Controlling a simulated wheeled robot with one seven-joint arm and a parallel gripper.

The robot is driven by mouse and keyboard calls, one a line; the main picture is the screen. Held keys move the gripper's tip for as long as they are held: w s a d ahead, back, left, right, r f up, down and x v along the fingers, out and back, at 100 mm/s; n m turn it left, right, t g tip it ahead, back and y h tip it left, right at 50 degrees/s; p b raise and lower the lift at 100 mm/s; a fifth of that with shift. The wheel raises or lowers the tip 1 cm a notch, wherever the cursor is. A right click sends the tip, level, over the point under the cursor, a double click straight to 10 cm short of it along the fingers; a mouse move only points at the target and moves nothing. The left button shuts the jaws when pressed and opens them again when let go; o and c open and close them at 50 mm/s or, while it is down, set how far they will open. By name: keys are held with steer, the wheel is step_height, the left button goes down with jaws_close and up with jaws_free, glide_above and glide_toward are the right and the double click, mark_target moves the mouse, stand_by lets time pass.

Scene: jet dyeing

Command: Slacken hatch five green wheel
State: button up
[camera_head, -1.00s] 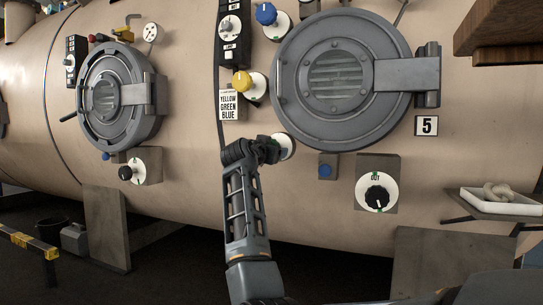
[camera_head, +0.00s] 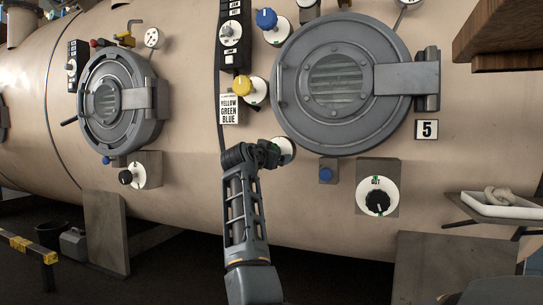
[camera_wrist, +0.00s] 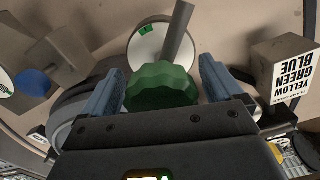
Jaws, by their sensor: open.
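The hatch five door (camera_head: 300,122) is a round grey hatch with a barred window, beside the number 5 plate (camera_head: 427,130). The green wheel (camera_wrist: 162,84) is a scalloped knob on a grey stem in front of a white disc (camera_wrist: 150,42) with a small green mark. My gripper (camera_wrist: 160,80) is open, with one blue-grey finger on each side of the wheel. I cannot tell whether the fingers touch it. In the head view my gripper (camera_head: 270,154) is at the hatch's lower left and hides the wheel; part of the white disc (camera_head: 286,150) shows.
A yellow wheel (camera_head: 243,86) and a blue wheel (camera_head: 267,18) sit along the hatch's left side. A YELLOW GREEN BLUE label (camera_head: 230,109) is above my gripper. A black OUT knob (camera_head: 377,201) and a small blue button (camera_head: 326,174) are lower right.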

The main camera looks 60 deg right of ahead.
steer(key=shift+a, duration=0.15)
steer(key=a+p, duration=0.2)
steer(key=a, duration=0.5)
steer(key=shift+s+a, duration=0.25)
steer(key=shift+s, duration=0.05)
steer(key=shift+f, duration=0.1)
